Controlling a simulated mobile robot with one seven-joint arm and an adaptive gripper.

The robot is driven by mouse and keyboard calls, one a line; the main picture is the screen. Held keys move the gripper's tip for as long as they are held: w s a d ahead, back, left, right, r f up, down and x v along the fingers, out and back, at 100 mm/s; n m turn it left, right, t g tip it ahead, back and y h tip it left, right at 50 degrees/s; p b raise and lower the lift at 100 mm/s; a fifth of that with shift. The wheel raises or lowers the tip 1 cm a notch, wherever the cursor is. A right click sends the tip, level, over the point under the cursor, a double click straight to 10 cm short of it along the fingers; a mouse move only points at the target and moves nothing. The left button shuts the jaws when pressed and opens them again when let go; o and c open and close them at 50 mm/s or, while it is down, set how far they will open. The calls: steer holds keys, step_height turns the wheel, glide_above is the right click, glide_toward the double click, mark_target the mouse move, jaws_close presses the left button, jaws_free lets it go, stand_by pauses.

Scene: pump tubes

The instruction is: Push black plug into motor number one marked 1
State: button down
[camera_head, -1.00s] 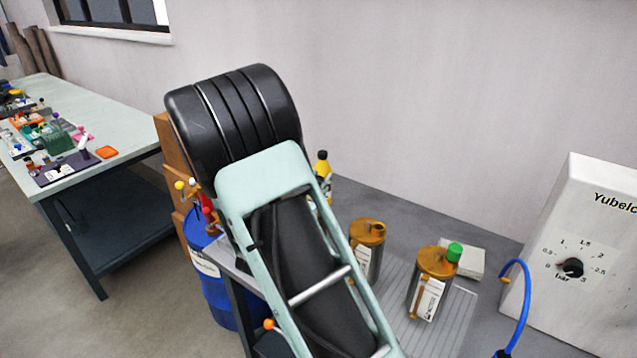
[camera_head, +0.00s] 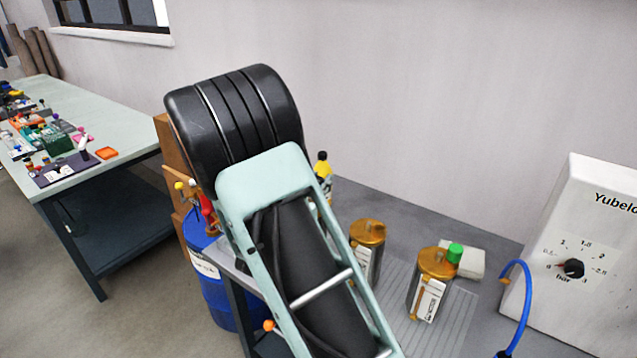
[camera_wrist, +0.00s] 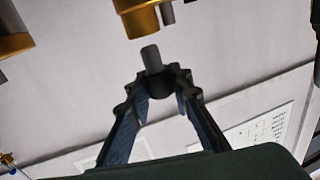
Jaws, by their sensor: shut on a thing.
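In the wrist view my gripper (camera_wrist: 158,88) is shut on a dark plug (camera_wrist: 151,60), whose grey cylindrical tip sticks out beyond the fingers. A brass-coloured cylindrical part (camera_wrist: 137,18) is close beyond the tip, with a small gap in the picture. In the head view two brass-topped motors stand side by side, a left one (camera_head: 367,252) and a right one (camera_head: 430,285). A green plug (camera_head: 455,253) is at the right motor's top. I cannot read a number on either motor. My gripper and the dark plug do not show in the head view.
A white gauge box (camera_head: 578,250) with a dial stands at the right, a blue hose (camera_head: 524,310) before it. A blue drum (camera_head: 215,290) stands left of my arm. Another brass part (camera_wrist: 14,32) shows at the wrist view's left edge. A cluttered bench (camera_head: 115,125) is far left.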

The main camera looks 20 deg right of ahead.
steer(key=shift+f+b, duration=1.85)
stand_by(0.4)
steer(key=c, duration=1.7)
jaws_free()
steer(key=shift+o, duration=0.2)
steer(key=v, duration=1.2)
steer(key=shift+d, duration=0.1)
